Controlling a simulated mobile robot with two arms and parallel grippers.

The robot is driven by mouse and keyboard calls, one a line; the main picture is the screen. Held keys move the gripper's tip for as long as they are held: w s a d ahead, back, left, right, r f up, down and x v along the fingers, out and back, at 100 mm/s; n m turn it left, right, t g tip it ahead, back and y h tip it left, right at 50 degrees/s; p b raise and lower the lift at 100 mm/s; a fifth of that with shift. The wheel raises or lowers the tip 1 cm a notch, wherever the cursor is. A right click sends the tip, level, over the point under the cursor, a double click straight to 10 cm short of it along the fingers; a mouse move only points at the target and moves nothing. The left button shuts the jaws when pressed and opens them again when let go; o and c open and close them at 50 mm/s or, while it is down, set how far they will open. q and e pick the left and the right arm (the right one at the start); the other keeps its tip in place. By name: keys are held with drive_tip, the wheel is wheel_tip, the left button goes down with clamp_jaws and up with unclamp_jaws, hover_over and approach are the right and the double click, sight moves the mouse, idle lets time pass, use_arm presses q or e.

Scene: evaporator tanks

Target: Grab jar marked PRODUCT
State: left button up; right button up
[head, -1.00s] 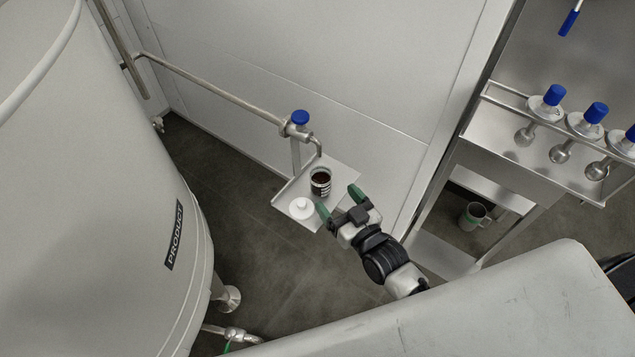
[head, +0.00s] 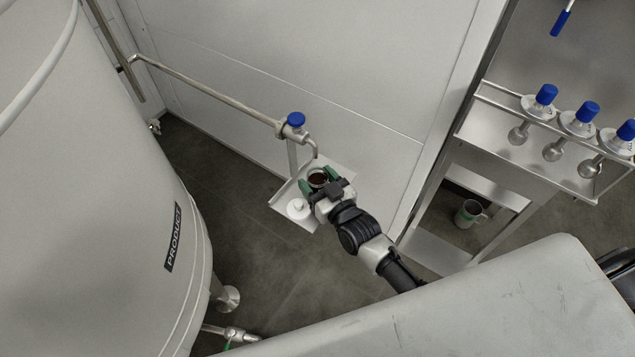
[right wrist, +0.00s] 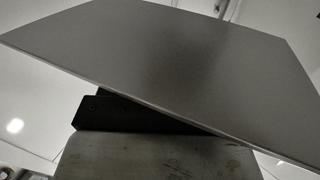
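A small glass jar (head: 318,176) with dark contents stands on the small metal tray (head: 344,171) under the tap spout in the head view. Its side is mostly hidden by my right gripper, so no marking is readable on it. My right gripper (head: 318,181) has its green fingers on either side of the jar, spread about as wide as before; firm contact is not visible. In the right wrist view, a flat grey plate (right wrist: 180,70) hides the fingers and jar. The large tank (head: 95,170) at left bears the label PRODUCT (head: 174,237). My left gripper is not in view.
A white lid (head: 298,208) lies on the tray beside the jar, close to my gripper. The tap (head: 295,128) with a blue handle is just above. A steel stand (head: 545,165) with several blue-topped valves is at right, with a metal mug (head: 469,213) below.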

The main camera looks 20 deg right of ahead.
drive_tip(key=c, duration=0.7)
drive_tip(key=shift+r, duration=0.15)
